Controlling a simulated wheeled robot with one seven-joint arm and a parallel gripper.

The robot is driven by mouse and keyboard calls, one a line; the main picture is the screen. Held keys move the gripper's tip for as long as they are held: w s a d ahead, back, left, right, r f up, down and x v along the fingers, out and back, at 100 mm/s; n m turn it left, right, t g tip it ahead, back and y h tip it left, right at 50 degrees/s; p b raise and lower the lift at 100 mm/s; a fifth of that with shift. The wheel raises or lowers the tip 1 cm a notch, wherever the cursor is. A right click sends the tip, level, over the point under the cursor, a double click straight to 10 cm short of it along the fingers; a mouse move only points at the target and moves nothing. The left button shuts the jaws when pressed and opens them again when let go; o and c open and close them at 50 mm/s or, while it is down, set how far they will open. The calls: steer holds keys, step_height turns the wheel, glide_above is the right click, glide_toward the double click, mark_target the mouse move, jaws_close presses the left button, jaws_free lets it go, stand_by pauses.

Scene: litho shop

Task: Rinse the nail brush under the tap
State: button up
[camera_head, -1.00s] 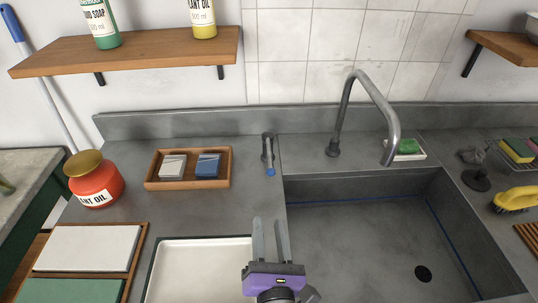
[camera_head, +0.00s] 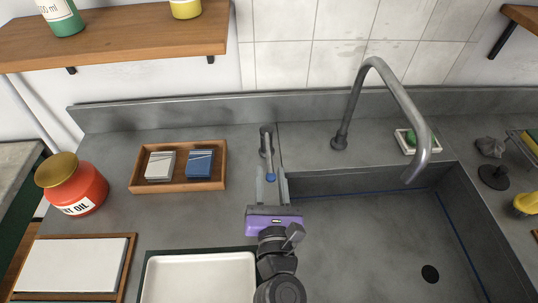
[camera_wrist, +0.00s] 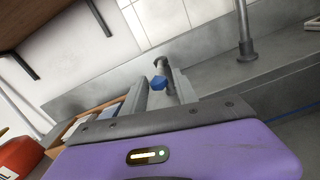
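A yellow brush (camera_head: 526,204), likely the nail brush, lies right of the sink, partly cut off by the picture edge.
A wooden tray (camera_head: 178,184) with a grey and a blue block lies left of the lever. A red oil jar (camera_head: 72,187) stands further left. A white tray (camera_head: 200,278) is in front. A soap dish (camera_head: 405,143) sits behind the sink.

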mark_target(269, 159)
steer(key=w, duration=0.5)
steer(key=shift+s, duration=0.1)
jaws_close()
stand_by(1.3)
